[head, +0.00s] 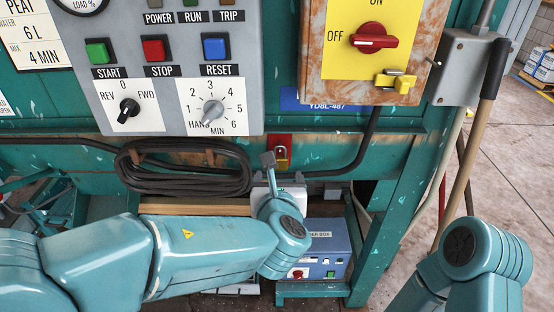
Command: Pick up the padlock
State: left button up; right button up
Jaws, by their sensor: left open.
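My left gripper (274,166) reaches up from below, close to the padlock. One grey finger stands just left of the padlock; the other finger is hard to make out. The gripper is open, and I cannot tell whether it touches the padlock. My left wrist hides part of the area below. My right arm shows at the lower right, but its gripper is out of view.
A coil of black cable (185,168) hangs left of the padlock. A rusty isolator box with a red switch (375,41) and a yellow hasp (396,82) is above right. A blue box (325,245) sits below. Long-handled tools (471,145) lean at the right.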

aim_at(280, 161)
pick_arm(q)
jog(key=p+x, duration=0.1)
jog(key=x, duration=0.5)
jog(key=p+x, duration=0.2)
jog(key=x, duration=0.4)
jog(key=shift+s+d+f, duration=0.1)
jog(key=shift+d, duration=0.1)
jog(key=c, duration=1.2)
